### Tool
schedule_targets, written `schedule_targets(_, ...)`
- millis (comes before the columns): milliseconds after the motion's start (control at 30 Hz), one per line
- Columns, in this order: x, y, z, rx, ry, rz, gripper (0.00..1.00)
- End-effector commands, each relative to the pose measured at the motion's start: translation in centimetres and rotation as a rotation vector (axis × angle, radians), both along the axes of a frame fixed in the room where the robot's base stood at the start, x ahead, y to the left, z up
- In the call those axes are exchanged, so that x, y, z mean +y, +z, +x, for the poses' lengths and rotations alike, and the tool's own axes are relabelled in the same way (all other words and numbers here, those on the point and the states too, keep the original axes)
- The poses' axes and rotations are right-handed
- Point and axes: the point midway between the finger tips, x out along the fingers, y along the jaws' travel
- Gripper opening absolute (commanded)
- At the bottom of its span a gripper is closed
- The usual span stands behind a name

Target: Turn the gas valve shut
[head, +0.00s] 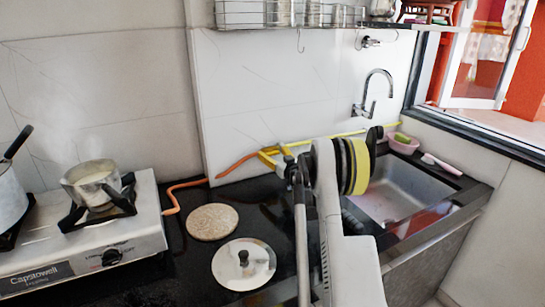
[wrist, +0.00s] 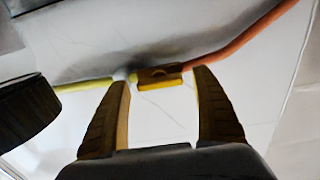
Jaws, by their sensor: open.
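The gas valve, with a yellow lever (wrist: 160,84), is in the upper middle of the wrist view. It joins a yellow pipe (wrist: 80,86) on one side and an orange hose (wrist: 243,40) on the other. My gripper (wrist: 162,79) is open, its two dark fingers apart, and the valve appears between the fingertips. I cannot tell whether they touch it. In the head view, the yellow of the valve (head: 268,158) shows low on the tiled wall above the black counter, partly hidden behind my arm.
A gas stove (head: 85,240) with a steaming pot (head: 93,184) stands at left. A round cork-coloured mat (head: 212,221) and a metal lid (head: 243,264) lie on the counter. A sink (head: 400,190) with a tap (head: 373,92) is at right, beyond my arm.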

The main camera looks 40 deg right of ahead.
Motion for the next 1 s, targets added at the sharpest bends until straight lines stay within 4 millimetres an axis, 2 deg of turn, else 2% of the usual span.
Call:
schedule_targets(267,-0.04,0.06,0.26,0.0,0.0,0.0,0.76)
schedule_targets(300,-0.03,0.06,0.26,0.0,0.0,0.0,0.71)
schedule_targets(467,-0.04,0.05,0.24,0.0,0.0,0.0,0.22)
schedule_targets(767,-0.05,0.05,0.24,-0.004,0.0,0.015,0.22)
schedule_targets(1000,-0.09,0.05,0.22,-0.026,0.0,0.109,0.22)
